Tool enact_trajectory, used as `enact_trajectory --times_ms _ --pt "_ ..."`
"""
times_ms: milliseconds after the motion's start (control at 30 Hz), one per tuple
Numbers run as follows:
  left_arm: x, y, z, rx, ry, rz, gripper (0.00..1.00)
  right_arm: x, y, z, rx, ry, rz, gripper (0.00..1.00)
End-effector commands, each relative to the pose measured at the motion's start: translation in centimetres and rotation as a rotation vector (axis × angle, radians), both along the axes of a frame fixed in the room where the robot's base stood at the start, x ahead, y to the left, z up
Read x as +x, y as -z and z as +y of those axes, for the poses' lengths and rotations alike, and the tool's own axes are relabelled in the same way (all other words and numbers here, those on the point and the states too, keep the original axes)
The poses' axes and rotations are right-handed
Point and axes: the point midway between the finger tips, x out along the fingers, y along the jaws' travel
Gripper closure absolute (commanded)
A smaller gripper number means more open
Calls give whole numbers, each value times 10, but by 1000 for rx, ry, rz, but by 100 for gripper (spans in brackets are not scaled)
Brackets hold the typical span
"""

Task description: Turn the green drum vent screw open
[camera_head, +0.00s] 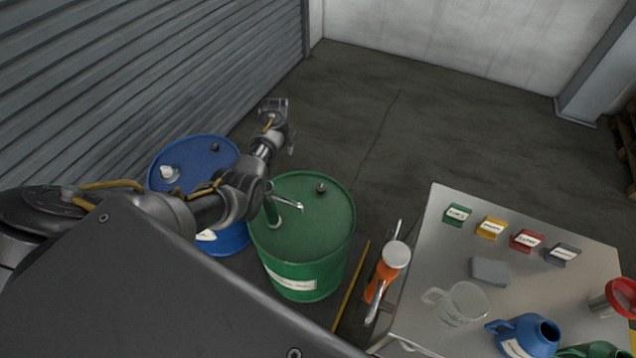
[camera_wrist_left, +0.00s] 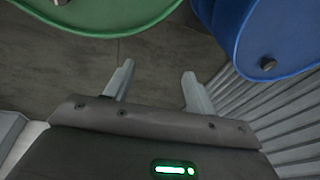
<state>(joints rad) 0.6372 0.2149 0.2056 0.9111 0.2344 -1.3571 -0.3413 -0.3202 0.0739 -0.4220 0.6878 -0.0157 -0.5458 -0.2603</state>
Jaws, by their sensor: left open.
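The green drum (camera_head: 330,249) stands upright on the floor. Its vent screw (camera_head: 320,188) is a small dark knob on the far part of the lid; its turn position is too small to tell. A tap or pump spout (camera_head: 288,203) also rises from the lid. My left gripper (camera_head: 273,106) is open and empty, beyond the drums and apart from the screw. In the left wrist view its two fingers (camera_wrist_left: 158,76) are spread over bare floor. The green drum's edge (camera_wrist_left: 115,22) shows at upper left there, with a dark bit (camera_wrist_left: 62,2) cut by the frame. My right gripper is not in view.
A blue drum (camera_head: 196,150) stands left of the green one, beside the shutter wall (camera_head: 150,70). At right is a table (camera_head: 440,255) with coloured labelled blocks, a clear jug (camera_head: 462,302) and a blue jug (camera_head: 528,334). The far floor is clear.

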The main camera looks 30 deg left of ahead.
Motion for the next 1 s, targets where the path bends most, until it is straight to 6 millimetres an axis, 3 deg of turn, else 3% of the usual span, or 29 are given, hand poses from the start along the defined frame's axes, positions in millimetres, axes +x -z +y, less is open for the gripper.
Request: enact_trajectory --times_ms 33,200,333,433,667,1000 --pt "4 6 -31 -23 61 32 45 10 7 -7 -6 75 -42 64" --pt "6 12 -118 -84 262 140 45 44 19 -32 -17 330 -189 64" --pt "3 11 -157 -111 356 192 45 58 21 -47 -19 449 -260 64" --pt "3 10 -168 -117 383 206 45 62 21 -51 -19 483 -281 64" --pt "3 21 -168 -118 386 209 45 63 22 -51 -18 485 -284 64" --pt "3 84 -168 -118 385 209 45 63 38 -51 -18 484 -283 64"
